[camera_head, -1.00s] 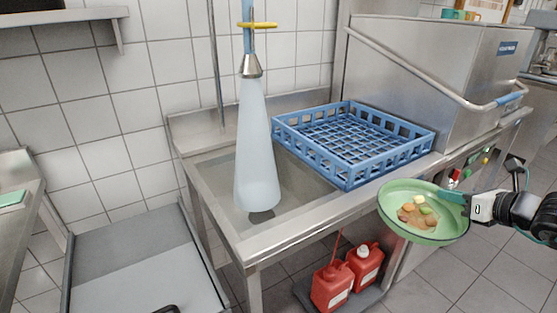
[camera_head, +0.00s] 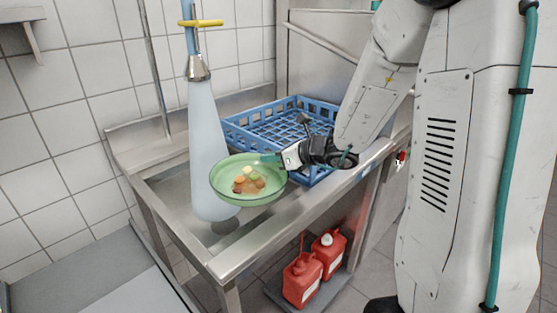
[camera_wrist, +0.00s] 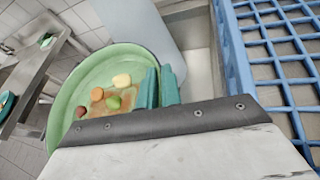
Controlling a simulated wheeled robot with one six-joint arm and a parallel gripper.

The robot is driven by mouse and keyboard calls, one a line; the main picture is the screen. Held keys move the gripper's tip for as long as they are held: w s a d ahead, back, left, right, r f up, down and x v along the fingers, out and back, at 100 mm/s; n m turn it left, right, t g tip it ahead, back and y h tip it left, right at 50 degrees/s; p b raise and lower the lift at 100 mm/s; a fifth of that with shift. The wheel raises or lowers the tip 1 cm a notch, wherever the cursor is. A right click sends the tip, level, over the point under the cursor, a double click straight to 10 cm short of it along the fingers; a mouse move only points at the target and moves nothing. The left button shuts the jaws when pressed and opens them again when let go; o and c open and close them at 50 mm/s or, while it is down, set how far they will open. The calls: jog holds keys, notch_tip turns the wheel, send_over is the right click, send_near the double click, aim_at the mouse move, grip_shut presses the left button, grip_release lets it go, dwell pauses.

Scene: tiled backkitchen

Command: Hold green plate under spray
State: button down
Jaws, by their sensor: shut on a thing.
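A green plate (camera_head: 226,190) with a brown stain and several food scraps on it is held over the front part of the steel sink (camera_head: 165,187). My gripper (camera_head: 279,160) is shut on the plate's right rim; the teal fingers pinch the rim in the wrist view (camera_wrist: 158,88). A pale blue cone of spray (camera_head: 206,130) comes down from the spray nozzle (camera_head: 197,68) into the sink. In the head view the plate overlaps the cone's lower right side; the wrist view shows the cone just beyond the plate's edge. I cannot tell whether they touch.
A blue dish rack (camera_head: 262,118) stands on the counter right of the sink, close behind my gripper. A steel dishwasher (camera_head: 310,62) is beyond it. Red canisters (camera_head: 302,279) stand below the counter.

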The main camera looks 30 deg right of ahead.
jog(key=w+a, duration=0.3)
jog(key=w, duration=0.6)
jog(key=w+a, duration=0.3)
jog(key=w, duration=0.5)
jog(key=shift+w, duration=0.35)
jog(key=shift+d, duration=0.2)
jog(key=shift+w+d, duration=0.25)
jog(key=shift+d, duration=0.4)
jog(key=shift+w+d, duration=0.2)
jog(key=shift+d, duration=0.4)
